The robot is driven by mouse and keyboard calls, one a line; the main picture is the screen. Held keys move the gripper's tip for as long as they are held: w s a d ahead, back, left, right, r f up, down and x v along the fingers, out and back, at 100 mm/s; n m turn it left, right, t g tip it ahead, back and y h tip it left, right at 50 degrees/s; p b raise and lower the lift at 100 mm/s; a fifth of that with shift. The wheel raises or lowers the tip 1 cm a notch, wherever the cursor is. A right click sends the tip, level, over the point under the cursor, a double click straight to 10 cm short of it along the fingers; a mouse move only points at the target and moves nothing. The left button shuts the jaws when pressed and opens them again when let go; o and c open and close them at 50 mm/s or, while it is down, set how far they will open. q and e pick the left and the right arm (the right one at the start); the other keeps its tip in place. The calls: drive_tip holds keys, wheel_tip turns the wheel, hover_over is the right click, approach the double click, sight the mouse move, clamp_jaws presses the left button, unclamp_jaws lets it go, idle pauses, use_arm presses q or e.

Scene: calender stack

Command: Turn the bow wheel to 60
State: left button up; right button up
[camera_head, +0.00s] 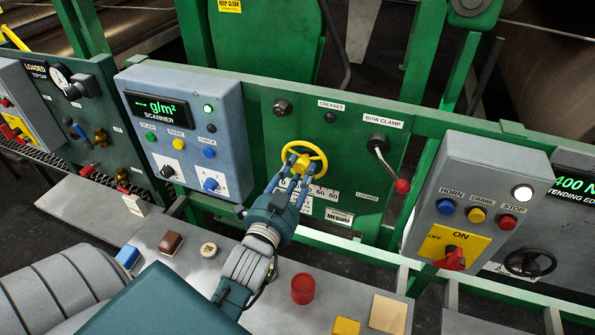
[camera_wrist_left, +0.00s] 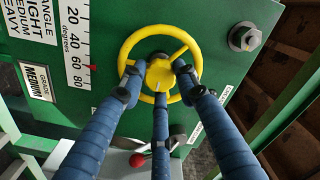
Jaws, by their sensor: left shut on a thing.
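The yellow bow wheel (camera_head: 319,157) is on the green panel in the middle of the head view. It also shows in the left wrist view (camera_wrist_left: 125,50). My left gripper (camera_head: 296,171) is shut on the wheel. In the left wrist view its blue fingers (camera_wrist_left: 158,82) reach around the yellow hub, inside the rim. A degrees scale (camera_wrist_left: 75,45) beside the wheel reads 20 to 80. A small red pointer (camera_wrist_left: 93,67) is near the 60 mark; its exact reading is hard to tell. My right gripper is out of view.
The bow clamp lever (camera_head: 384,160) with a red knob is right of the wheel. A scanner box (camera_head: 185,140) stands left, and a horn, crawl and stop box (camera_head: 480,190) right. The grey bench (camera_head: 270,275) below holds small items, including a red cylinder (camera_head: 302,288).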

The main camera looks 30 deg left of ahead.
use_arm(q)
drive_tip(key=shift+d+r, duration=0.15)
drive_tip(key=o, duration=0.9)
drive_tip(key=shift+o, duration=1.3)
drive_tip(key=shift+d, duration=0.1)
drive_tip(key=shift+d+r, duration=0.1)
drive_tip(key=shift+d, duration=0.05)
drive_tip(key=shift+s, duration=0.25)
drive_tip(key=v, duration=0.7)
drive_tip(key=shift+w, duration=0.1)
